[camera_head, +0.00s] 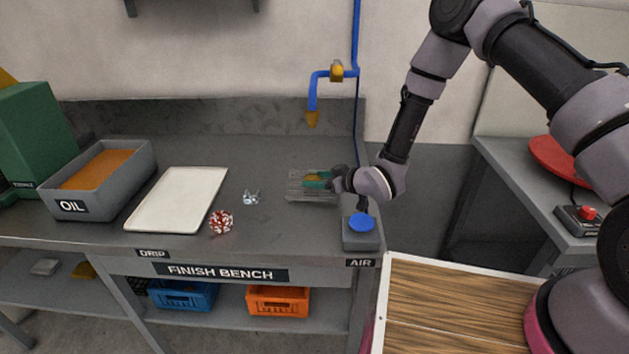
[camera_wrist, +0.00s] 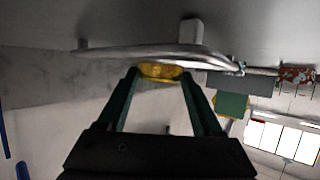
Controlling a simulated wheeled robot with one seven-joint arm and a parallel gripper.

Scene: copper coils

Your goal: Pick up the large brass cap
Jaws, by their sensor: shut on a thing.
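The large brass cap (camera_wrist: 160,71) shows in the wrist view as a yellow-gold round piece between the tips of my gripper's green fingers (camera_wrist: 160,80). My gripper is shut on it. In the head view my gripper (camera_head: 317,181) is low over a grey metal rack (camera_head: 297,192) on the bench, and a bit of the brass cap (camera_head: 314,179) shows between the fingers. A pale metal bar or plate (camera_wrist: 150,50) lies just beyond the cap in the wrist view. I cannot tell whether the cap still touches the rack.
A blue-topped air button box (camera_head: 361,236) stands close below my wrist. Left of the rack are a small silvery piece (camera_head: 251,197), a red-and-white piece (camera_head: 221,222), a white drip tray (camera_head: 150,216) and an oil bin (camera_head: 128,191). A blue pipe (camera_head: 313,92) hangs above.

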